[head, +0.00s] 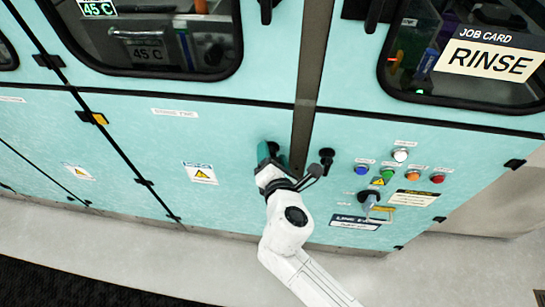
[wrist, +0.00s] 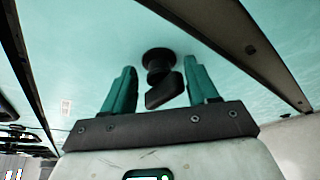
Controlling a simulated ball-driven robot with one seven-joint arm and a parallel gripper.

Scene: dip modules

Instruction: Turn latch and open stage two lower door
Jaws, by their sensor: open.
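The stage two lower door (head: 140,140) is a flat teal panel in the head view, lying flush with the cabinet. Its black latch (wrist: 163,88) has a round base and a flat knob, tilted a little in the wrist view. In the head view my arm largely hides this latch. My gripper (head: 268,153) is at the door's upper right part, near its edge. In the wrist view its two green fingers (wrist: 160,72) stand apart, one on each side of the knob, with a visible gap on both sides.
A second black latch (head: 326,157) sits on the neighbouring panel, just right of my gripper. Coloured buttons (head: 387,173) and a key-like switch (head: 369,198) are farther right. Windowed doors (head: 150,40) are above. The pale floor (head: 150,240) in front is clear.

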